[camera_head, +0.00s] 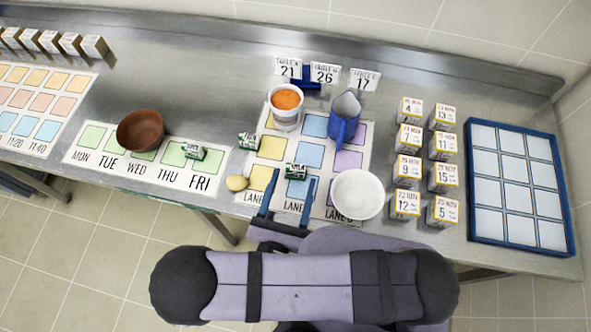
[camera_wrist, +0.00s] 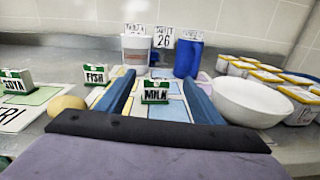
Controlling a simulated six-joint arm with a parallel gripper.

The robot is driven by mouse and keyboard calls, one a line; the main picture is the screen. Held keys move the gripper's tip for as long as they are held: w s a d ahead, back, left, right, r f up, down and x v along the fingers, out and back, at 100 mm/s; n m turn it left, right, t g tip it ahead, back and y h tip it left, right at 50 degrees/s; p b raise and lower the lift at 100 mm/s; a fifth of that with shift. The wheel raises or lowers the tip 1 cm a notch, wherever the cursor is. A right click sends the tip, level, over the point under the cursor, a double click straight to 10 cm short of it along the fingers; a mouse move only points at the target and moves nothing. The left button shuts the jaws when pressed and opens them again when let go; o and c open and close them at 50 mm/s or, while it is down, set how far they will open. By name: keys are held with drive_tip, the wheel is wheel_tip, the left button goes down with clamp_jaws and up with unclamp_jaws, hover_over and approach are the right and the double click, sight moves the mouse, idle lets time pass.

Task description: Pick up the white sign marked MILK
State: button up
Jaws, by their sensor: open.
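The white MILK sign (camera_wrist: 156,96) stands upright on a green base in the wrist view, its lettering facing me. In the head view it is the small green-and-white block (camera_head: 295,171) on the lane mat's lower middle. My gripper (camera_head: 291,178) is open, with its two blue fingers at the left and right of the sign. In the wrist view my gripper (camera_wrist: 158,84) shows a clear gap between each finger and the sign, and nothing is held. The near edge of the sign's base sits just beyond my dark palm bar.
The FISH sign (camera_head: 248,141) and a potato (camera_head: 237,183) lie left of my gripper. A white bowl (camera_head: 358,194) is close on the right. A white tub (camera_head: 286,107) and a blue jug (camera_head: 345,117) stand behind. The SOYA sign (camera_wrist: 14,84) is farther left.

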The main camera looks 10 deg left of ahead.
sight(295, 167)
drive_tip(key=shift+s+a+f+n+y, duration=0.15)
drive_tip(key=shift+s+f+n+y, duration=0.2)
drive_tip(key=shift+n+y, duration=0.25)
drive_tip(key=shift+s+a+f+n+y, duration=0.1)
drive_tip(key=shift+s+f+n+y, duration=0.25)
drive_tip(key=shift+n+y, duration=0.2)
drive_tip(key=shift+w, duration=1.1)
drive_tip(key=shift+w+d+f, duration=0.1)
drive_tip(key=shift+w+d, duration=0.05)
drive_tip(key=shift+w, duration=0.65)
drive_tip(key=shift+w+d, duration=0.1)
drive_tip(key=shift+w, duration=0.65)
drive_tip(key=shift+w+a, duration=0.2)
drive_tip(key=shift+w, duration=0.85)
drive_tip(key=c, duration=1.1)
wheel_tip(295, 167, up, 10)
drive_tip(key=p, duration=0.8)
